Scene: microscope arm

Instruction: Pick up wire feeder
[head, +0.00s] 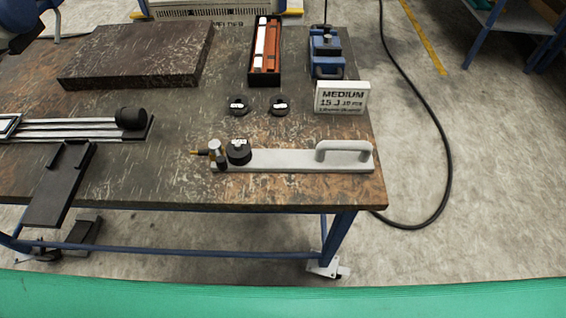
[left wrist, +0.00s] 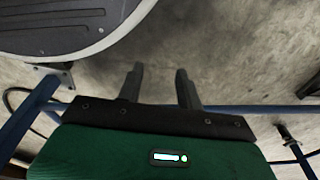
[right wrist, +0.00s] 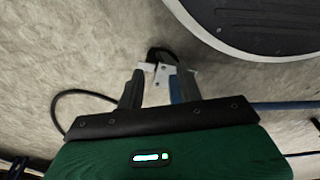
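The likely wire feeder (head: 290,160) is a long pale grey bar lying near the front edge of the worktable (head: 340,195) in the head view. It has a raised loop handle (head: 343,147) at its right end, and a black knob and a brass-tipped nozzle at its left end. My left gripper (left wrist: 159,70) is open and empty, over bare floor in the left wrist view. My right gripper (right wrist: 160,71) is open; a table foot shows beyond its fingers. Neither gripper appears in the head view, and the feeder is in neither wrist view.
Two black knobs (head: 259,105) lie behind the feeder. A rail assembly (head: 75,129) is at left. A cable (head: 437,130) crosses the floor.

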